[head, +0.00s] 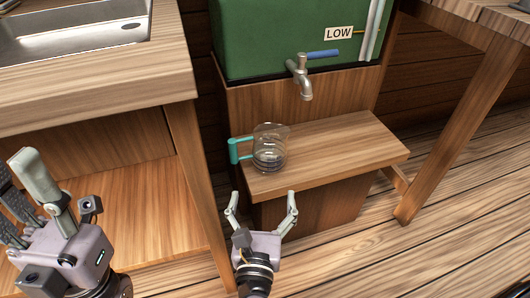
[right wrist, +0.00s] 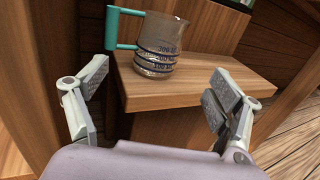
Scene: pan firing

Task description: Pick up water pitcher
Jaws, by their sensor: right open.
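The water pitcher (head: 270,149) is a clear glass jug with a teal handle on its left side. It stands upright on a small wooden shelf (head: 345,143) under a tap. It also shows in the right wrist view (right wrist: 160,45), with blue measuring marks. My right gripper (head: 262,203) is open and empty, in front of the shelf and short of the pitcher. In the right wrist view the pitcher lies ahead, between and beyond the open fingers (right wrist: 155,95). My left gripper (head: 35,195) is at the lower left, away from the pitcher; its finger spacing is unclear.
A green tank (head: 280,40) marked LOW has a metal tap (head: 301,75) with a blue lever above the shelf. A wooden counter with a sink (head: 75,40) stands at the left. A table leg (head: 460,125) stands at the right.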

